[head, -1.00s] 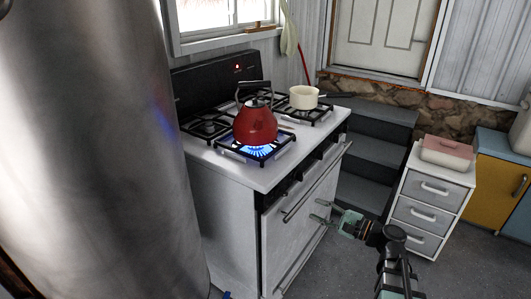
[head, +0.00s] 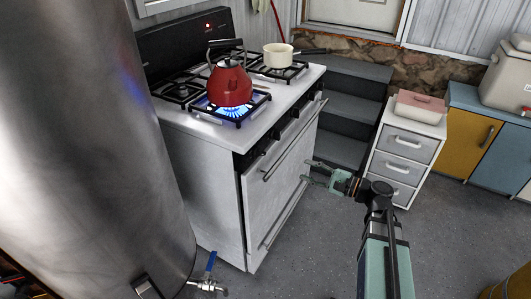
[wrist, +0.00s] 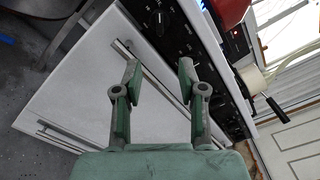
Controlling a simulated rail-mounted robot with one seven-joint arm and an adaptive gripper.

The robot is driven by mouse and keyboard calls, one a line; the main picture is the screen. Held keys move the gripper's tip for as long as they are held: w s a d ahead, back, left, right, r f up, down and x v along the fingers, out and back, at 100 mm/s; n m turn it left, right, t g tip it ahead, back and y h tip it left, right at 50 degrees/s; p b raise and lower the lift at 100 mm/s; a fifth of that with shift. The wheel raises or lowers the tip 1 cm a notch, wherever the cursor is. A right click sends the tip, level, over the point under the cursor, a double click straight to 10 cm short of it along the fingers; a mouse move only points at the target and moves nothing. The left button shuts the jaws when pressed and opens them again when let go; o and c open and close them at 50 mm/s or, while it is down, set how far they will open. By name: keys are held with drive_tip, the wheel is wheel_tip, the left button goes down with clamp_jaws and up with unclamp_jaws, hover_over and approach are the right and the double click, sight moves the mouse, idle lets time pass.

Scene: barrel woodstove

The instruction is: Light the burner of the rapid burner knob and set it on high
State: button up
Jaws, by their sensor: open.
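The white stove (head: 205,155) stands in the middle of the head view. A blue flame (head: 238,113) burns on its front-left burner under a red kettle (head: 229,82). Black knobs line the stove's front panel (head: 283,127); in the wrist view several knobs (wrist: 165,18) show on the black strip, tilted in the picture. I cannot read which one is the rapid burner knob. My gripper (head: 308,171) is open and empty in front of the oven door, below the knob panel and touching none of the knobs. Its two fingers also show in the wrist view (wrist: 158,72).
The oven handle (head: 295,140) runs below the knobs. A large metal barrel (head: 90,150) blocks the left. White drawers (head: 402,160) and grey steps (head: 340,120) stand right of the stove. The floor in front is clear.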

sight(264, 154)
drive_tip(key=p+x, duration=0.1)
drive_tip(key=x, duration=1.4)
drive_tip(key=shift+w+a, duration=0.2)
drive_tip(key=shift+a, duration=0.2)
clamp_jaws()
